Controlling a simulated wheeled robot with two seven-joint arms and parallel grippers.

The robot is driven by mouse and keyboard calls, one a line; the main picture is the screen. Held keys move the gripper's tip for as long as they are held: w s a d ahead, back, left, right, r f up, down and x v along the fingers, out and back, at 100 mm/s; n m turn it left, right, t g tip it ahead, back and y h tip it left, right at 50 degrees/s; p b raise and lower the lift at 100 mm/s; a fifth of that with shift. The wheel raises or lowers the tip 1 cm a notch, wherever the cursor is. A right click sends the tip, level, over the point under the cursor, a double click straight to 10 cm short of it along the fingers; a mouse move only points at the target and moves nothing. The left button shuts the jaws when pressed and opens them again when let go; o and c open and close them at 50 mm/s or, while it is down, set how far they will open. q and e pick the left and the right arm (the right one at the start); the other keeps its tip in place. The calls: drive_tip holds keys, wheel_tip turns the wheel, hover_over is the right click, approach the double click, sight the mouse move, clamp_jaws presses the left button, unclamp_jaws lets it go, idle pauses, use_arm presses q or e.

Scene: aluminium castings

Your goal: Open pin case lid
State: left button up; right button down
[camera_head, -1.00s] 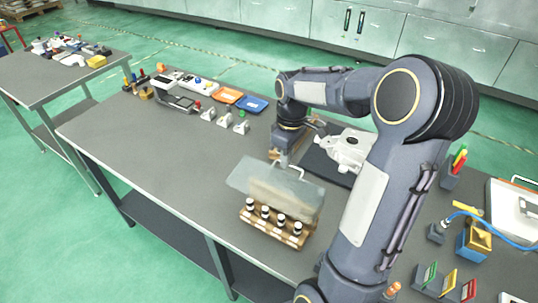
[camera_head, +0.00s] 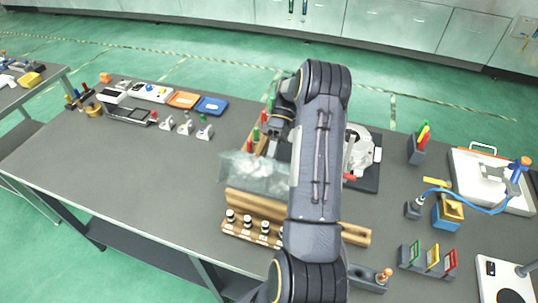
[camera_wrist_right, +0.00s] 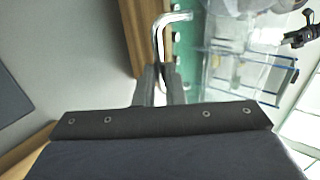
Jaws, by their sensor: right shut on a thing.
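The pin case has a wooden base (camera_head: 234,200) near the front of the table, with several black-and-white pins (camera_head: 247,222) in a row along its front. Its clear lid (camera_head: 252,177) is tilted up behind the base, and my right arm covers its right part. In the right wrist view, my right gripper (camera_wrist_right: 158,84) is shut on the bent metal handle (camera_wrist_right: 160,45) of the lid. In the head view my arm largely hides this gripper and the handle. My left gripper is not in view.
A grey casting (camera_head: 362,152) on a dark mat stands behind my arm. An orange tray (camera_head: 183,100) and a blue tray (camera_head: 211,105) lie at the back left. A blue-and-yellow box (camera_head: 447,212) and card holders (camera_head: 428,260) stand to the right. The table's left middle is clear.

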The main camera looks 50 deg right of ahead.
drive_tip(key=shift+d+f+g+y, duration=0.1)
drive_tip(key=shift+f+g+y, duration=0.2)
drive_tip(key=shift+f+y, duration=0.25)
drive_tip(key=c, duration=1.5)
unclamp_jaws()
drive_tip(key=shift+r, duration=0.1)
